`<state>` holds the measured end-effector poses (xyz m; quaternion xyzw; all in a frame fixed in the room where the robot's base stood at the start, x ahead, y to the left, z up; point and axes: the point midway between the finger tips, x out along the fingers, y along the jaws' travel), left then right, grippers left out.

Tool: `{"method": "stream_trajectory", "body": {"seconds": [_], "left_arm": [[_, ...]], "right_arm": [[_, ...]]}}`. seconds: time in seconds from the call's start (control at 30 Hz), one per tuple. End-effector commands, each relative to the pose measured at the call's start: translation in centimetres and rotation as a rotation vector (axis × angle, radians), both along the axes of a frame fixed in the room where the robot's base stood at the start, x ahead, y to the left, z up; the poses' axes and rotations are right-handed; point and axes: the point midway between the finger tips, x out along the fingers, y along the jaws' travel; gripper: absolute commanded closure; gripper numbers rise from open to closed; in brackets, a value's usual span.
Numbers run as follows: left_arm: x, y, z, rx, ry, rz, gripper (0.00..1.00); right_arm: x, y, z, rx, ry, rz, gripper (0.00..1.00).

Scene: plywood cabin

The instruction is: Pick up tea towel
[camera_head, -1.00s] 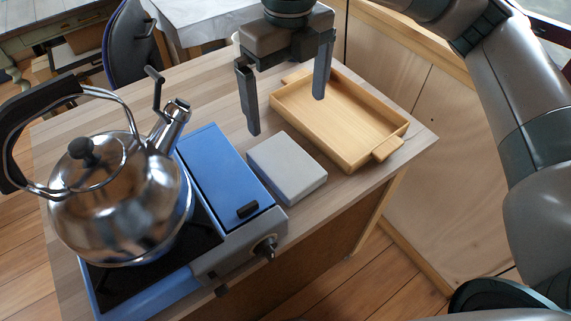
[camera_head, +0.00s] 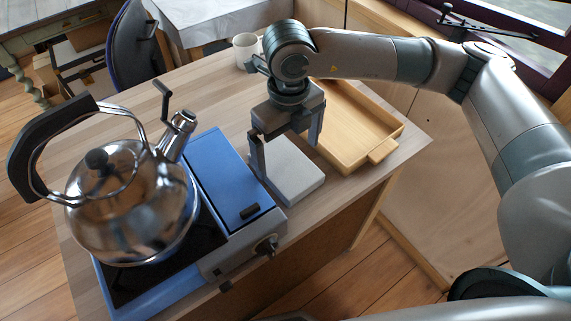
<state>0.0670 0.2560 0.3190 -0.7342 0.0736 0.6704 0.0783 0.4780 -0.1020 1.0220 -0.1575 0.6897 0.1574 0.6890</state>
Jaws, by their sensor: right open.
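A grey, flat, folded block, which looks like the tea towel (camera_head: 298,184), lies on the wooden table between the blue stove and the wooden tray. My right gripper (camera_head: 287,150) is open and points down right over it, one finger at its left side and one toward its far right side. The gripper covers the towel's far part. I cannot tell whether the fingers touch it. My left gripper is not in view.
A steel kettle (camera_head: 130,205) stands on the blue camping stove (camera_head: 222,178) just left of the towel. A wooden tray (camera_head: 352,128) lies to the right, partly behind my arm. A white mug (camera_head: 245,50) stands behind. The table's front edge is close.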

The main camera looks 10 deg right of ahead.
Motion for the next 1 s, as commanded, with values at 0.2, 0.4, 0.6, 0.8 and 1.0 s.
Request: {"method": "stream_trajectory", "body": {"seconds": [0.2,0.4,0.6,0.8,1.0], "left_arm": [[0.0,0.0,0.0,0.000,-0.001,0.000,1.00],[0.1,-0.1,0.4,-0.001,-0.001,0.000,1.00],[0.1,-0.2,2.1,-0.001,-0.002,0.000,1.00],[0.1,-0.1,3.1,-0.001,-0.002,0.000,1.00],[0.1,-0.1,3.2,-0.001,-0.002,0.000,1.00]], "right_arm": [[0.0,0.0,0.0,0.000,-0.001,0.000,0.00],[-0.1,-0.1,-0.3,0.000,0.000,-0.001,0.00],[-0.9,-0.8,-1.9,0.000,0.002,-0.001,0.00],[-1.2,-1.0,-4.4,0.000,0.002,-0.002,0.00],[-1.1,-0.9,-5.2,0.000,-0.001,-0.001,0.00]]}}
